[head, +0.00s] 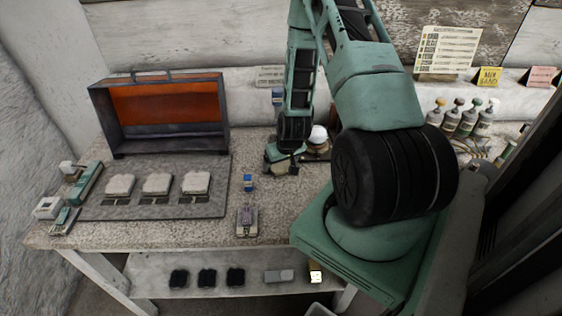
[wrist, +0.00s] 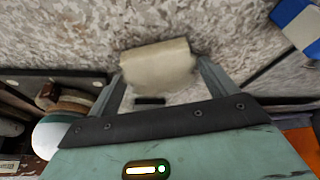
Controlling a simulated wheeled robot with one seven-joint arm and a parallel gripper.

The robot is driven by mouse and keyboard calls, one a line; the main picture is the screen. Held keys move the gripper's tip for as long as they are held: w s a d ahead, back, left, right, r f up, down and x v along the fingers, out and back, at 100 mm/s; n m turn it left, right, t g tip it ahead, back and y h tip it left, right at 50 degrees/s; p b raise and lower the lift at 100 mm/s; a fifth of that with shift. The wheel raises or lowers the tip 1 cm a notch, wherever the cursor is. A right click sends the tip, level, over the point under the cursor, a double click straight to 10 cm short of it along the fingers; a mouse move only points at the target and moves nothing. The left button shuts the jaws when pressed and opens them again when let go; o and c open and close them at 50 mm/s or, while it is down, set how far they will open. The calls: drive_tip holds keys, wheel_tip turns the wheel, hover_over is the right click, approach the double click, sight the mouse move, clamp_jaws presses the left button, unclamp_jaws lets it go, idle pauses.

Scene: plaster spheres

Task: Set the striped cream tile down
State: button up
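In the wrist view a plain-looking cream tile (wrist: 158,65) sits between the two fingers of my gripper (wrist: 165,85), which touch its sides. No stripes can be made out on it. It is close over the speckled counter top (wrist: 70,35); I cannot tell whether it touches the counter. In the head view my gripper (head: 283,168) is low over the counter (head: 215,225), right of the grey mat, and the tile is mostly hidden by the gripper.
A white sphere (head: 318,133) stands close right of my gripper. A small blue-and-white block (head: 248,183) lies to its left front. A grey mat (head: 220,175) carries several pale blocks before an orange-backed box (head: 160,103). A holder with a purple piece (head: 246,221) is near the front edge.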

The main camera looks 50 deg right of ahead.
drive_tip(key=b+v, duration=0.2)
drive_tip(key=v, duration=1)
drive_tip(key=w+a+r+n+g+y, duration=0.1)
drive_tip(key=a+r+n+y, duration=0.2)
drive_tip(key=a, duration=0.9)
drive_tip(key=w+a+r+n, duration=0.1)
drive_tip(key=a+r+n, duration=0.35)
drive_tip(key=a, duration=0.75)
drive_tip(key=s+a+r+n+g, duration=0.1)
drive_tip(key=s+a+r+n, duration=0.1)
drive_tip(key=s+a, duration=0.5)
drive_tip(key=s+a+r+n+g, duration=0.2)
drive_tip(key=s+a+r+n, duration=0.1)
drive_tip(key=s+a+r, duration=0.2)
drive_tip(key=s+a, duration=0.2)
drive_tip(key=s, duration=0.1)
drive_tip(key=shift+a+r+n, duration=0.3)
drive_tip(key=shift+a+n, duration=0.05)
